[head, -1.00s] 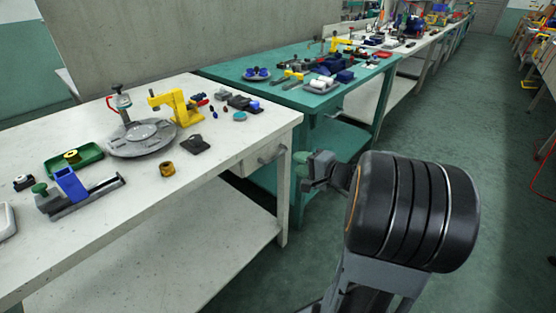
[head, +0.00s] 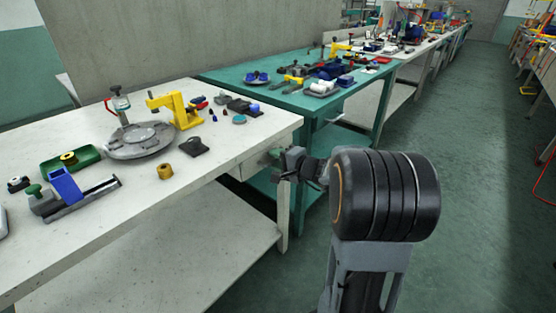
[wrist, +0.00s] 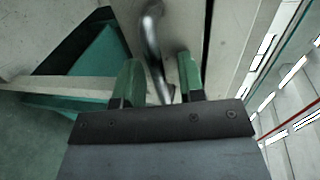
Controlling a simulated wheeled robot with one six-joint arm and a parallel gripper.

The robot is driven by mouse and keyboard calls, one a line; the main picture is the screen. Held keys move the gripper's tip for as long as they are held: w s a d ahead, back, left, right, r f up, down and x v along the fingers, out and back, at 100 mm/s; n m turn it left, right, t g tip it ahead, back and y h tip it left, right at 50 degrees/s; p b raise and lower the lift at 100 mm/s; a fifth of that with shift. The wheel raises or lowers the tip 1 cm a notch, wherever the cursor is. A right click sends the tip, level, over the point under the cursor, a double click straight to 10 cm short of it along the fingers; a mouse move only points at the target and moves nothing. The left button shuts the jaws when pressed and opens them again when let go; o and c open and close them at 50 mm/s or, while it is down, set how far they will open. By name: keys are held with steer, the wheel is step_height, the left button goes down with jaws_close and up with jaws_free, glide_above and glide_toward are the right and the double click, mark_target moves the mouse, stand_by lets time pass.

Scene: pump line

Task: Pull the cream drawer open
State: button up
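The cream drawer (head: 246,166) is set under the right end of the white workbench, and its front looks flush with the bench. Its grey metal bar handle (wrist: 152,38) shows in the wrist view, running between the two green fingers of my gripper (wrist: 160,78). The fingers are apart, one on each side of the handle, and I see a gap between the handle and the right finger. In the head view my gripper (head: 277,157) is at the drawer front and hides most of the handle.
The white bench top (head: 120,218) carries a round grey plate (head: 138,142), a yellow press (head: 184,110) and a green tray (head: 70,161). A teal bench (head: 300,98) with several tools stands just behind. The floor (head: 470,180) to the right is clear.

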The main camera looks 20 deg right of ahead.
jaws_close()
steer(key=shift+s, duration=0.1)
stand_by(0.3)
